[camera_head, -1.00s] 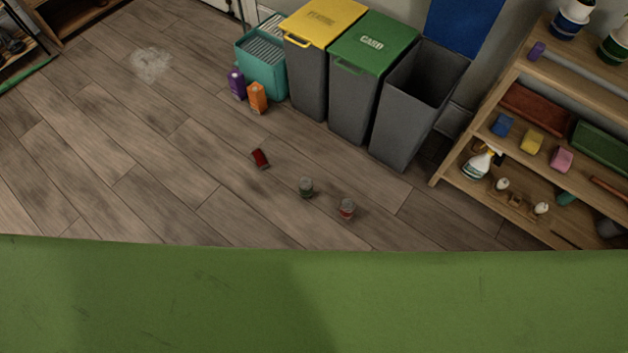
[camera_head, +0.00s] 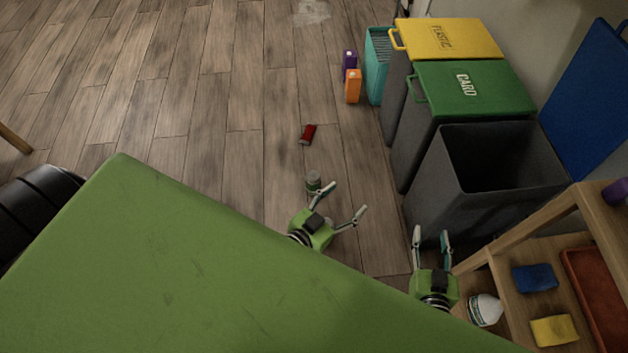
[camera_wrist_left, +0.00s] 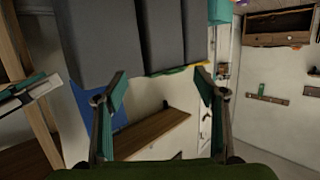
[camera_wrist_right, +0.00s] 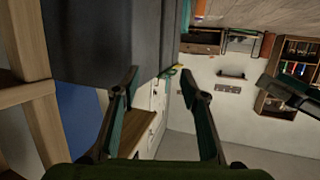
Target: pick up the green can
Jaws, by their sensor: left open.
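The green can (camera_head: 313,182) stands upright on the wooden floor, small and grey-green in the head view. My left gripper (camera_head: 348,198) is open and empty. In the head view it appears just to the right of and below the can, with one fingertip close to the can's outline; I cannot tell if they touch. My right gripper (camera_head: 432,232) is open and empty, further right in front of the open grey bin. Neither wrist view shows the can.
A red can (camera_head: 308,134) lies on the floor beyond the green can. Bins with a yellow lid (camera_head: 450,40) and a green lid (camera_head: 470,88) and an open grey bin (camera_head: 480,200) stand at the right. A wooden shelf (camera_head: 540,230) is at lower right.

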